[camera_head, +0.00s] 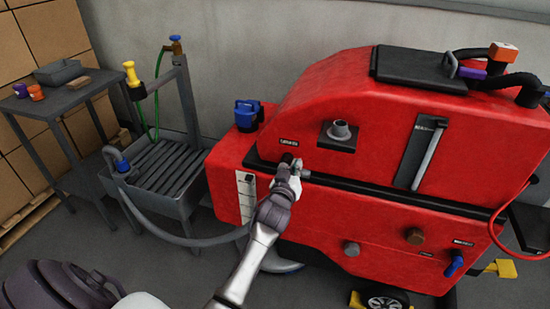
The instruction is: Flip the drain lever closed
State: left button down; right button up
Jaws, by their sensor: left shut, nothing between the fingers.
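A red scrubber machine (345,105) fills the right half of the head view. My left gripper (289,166) is shut with nothing between its fingers, at the machine's front left, just below a small dark label (288,142). A small grey bar (318,177) shows just right of the fingers; I cannot tell whether they touch it. A long pale handle (427,160) slants upright on a dark plate (407,167) further right. A blue lever (454,265) hangs low at the right under another label. My right gripper is not in view.
A grey slatted sink stand (168,172) with a hose (180,240) running to the machine stands left. A grey table (62,100) with small jars is behind it. A yellow pedal (502,268) sticks out low right.

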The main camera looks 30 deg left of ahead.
pick_arm(q)
jog(key=shift+w+d+f+m+b, duration=0.15)
jog(key=shift+f+m, duration=0.15)
jog(key=shift+m, duration=0.35)
jog(key=shift+s+d+f+m+b, duration=0.1)
jog(key=shift+d+f+m+b, duration=0.1)
jog(key=shift+f+m, duration=0.3)
jog(key=shift+w+d+f+m+b, duration=0.1)
jog(key=shift+d+f+m+b, duration=0.05)
jog(key=shift+m, duration=0.6)
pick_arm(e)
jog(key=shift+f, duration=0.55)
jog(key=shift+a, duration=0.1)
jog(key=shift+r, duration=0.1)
